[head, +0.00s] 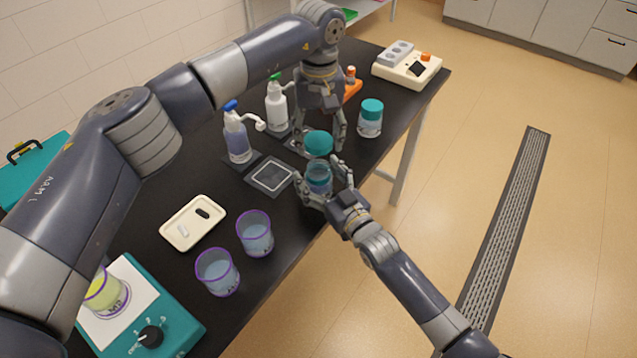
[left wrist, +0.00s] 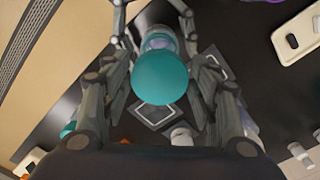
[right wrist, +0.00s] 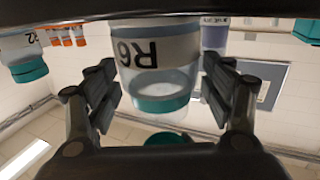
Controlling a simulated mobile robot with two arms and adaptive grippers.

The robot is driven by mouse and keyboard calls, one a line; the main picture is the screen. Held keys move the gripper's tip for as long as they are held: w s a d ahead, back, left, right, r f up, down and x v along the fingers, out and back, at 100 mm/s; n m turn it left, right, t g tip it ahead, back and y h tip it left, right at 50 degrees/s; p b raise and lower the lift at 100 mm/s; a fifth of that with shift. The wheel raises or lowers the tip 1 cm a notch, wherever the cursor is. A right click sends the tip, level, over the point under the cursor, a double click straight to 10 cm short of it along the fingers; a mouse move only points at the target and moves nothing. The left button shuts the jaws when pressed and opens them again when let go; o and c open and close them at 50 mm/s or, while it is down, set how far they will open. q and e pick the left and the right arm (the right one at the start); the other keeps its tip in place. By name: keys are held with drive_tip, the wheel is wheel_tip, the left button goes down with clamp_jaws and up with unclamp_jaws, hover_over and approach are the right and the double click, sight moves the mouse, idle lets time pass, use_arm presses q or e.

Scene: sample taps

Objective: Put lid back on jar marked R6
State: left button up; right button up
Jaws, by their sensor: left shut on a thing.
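The jar marked R6 (head: 318,181) stands upright near the front edge of the black table. Its label shows upside down in the right wrist view (right wrist: 155,50). My left gripper (head: 320,143) points down over the jar and is shut on the teal lid (head: 318,143). The lid fills the middle of the left wrist view (left wrist: 160,77) and is above the jar's mouth, apart from it. My right gripper (head: 326,186) has its fingers on either side of the jar; whether they press on it is unclear.
A second jar with a teal lid (head: 370,118) stands behind to the right. Two bottles (head: 238,138) (head: 276,103) stand left of my left gripper. A square dark mat (head: 270,176), a cream tray (head: 193,222) and two beakers (head: 256,235) (head: 218,273) lie to the left.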

drive_tip(key=c, duration=1.3)
use_arm(q)
hover_over(318, 162)
drive_tip(key=s, duration=0.3)
drive_tip(key=shift+f, duration=2.5)
drive_tip(key=shift+d, duration=0.1)
drive_tip(key=shift+f, duration=0.85)
drive_tip(key=shift+f, duration=0.65)
drive_tip(key=shift+f, duration=0.35)
use_arm(e)
drive_tip(key=shift+s+a+r, duration=0.1)
drive_tip(key=shift+a, duration=0.05)
use_arm(q)
drive_tip(key=shift+r, duration=0.1)
drive_tip(key=shift+r, duration=0.35)
drive_tip(key=shift+r, duration=0.4)
